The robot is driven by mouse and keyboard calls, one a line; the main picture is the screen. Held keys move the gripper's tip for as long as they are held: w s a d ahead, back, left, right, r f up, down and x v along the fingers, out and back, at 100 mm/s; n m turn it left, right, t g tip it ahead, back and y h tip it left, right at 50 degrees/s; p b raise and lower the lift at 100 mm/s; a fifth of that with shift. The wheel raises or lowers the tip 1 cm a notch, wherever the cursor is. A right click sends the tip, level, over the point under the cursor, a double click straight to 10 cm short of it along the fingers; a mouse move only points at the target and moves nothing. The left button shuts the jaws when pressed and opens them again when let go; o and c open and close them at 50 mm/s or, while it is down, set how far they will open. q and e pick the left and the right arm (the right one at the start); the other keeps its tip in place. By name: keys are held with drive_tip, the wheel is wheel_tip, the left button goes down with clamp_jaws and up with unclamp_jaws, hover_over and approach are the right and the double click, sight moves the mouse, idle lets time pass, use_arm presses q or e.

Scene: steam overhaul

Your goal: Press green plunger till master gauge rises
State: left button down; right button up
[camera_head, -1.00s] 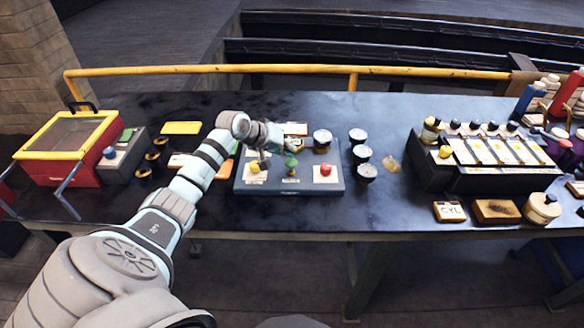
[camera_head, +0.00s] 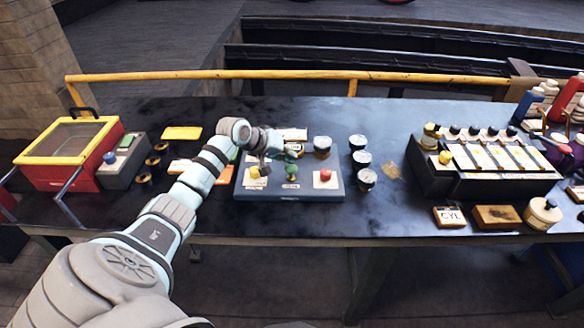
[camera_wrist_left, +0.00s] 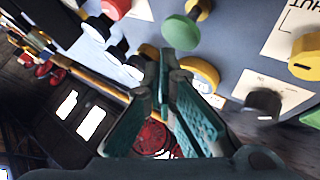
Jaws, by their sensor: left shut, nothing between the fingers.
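The green plunger (camera_head: 291,169) stands upright on a blue-grey panel (camera_head: 310,194), between a yellow knob (camera_head: 254,172) and a red knob (camera_head: 325,175). My left gripper (camera_head: 285,150) is shut and empty, just behind and above the green plunger in the head view. In the left wrist view, the shut teal fingers (camera_wrist_left: 170,65) point toward the panel, with the green knob (camera_wrist_left: 181,32) just beyond their tips; contact cannot be told. My right gripper is out of view.
A red box with a yellow-framed lid (camera_head: 71,151) stands at the left. A black rack (camera_head: 485,184) with pale strips stands at the right. A yellow rail (camera_head: 300,74) runs behind the table.

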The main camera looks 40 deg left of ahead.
sight(289, 167)
use_arm(q)
drive_tip(key=shift+f, duration=0.15)
idle(0.3)
drive_tip(key=shift+f, duration=0.25)
drive_tip(key=shift+s+f+b, duration=0.15)
drive_tip(key=shift+f+b, duration=0.25)
drive_tip(key=shift+f, duration=1.05)
idle(1.0)
drive_tip(key=shift+r, duration=0.15)
drive_tip(key=shift+r+p, duration=1.65)
drive_tip(key=shift+p, duration=0.35)
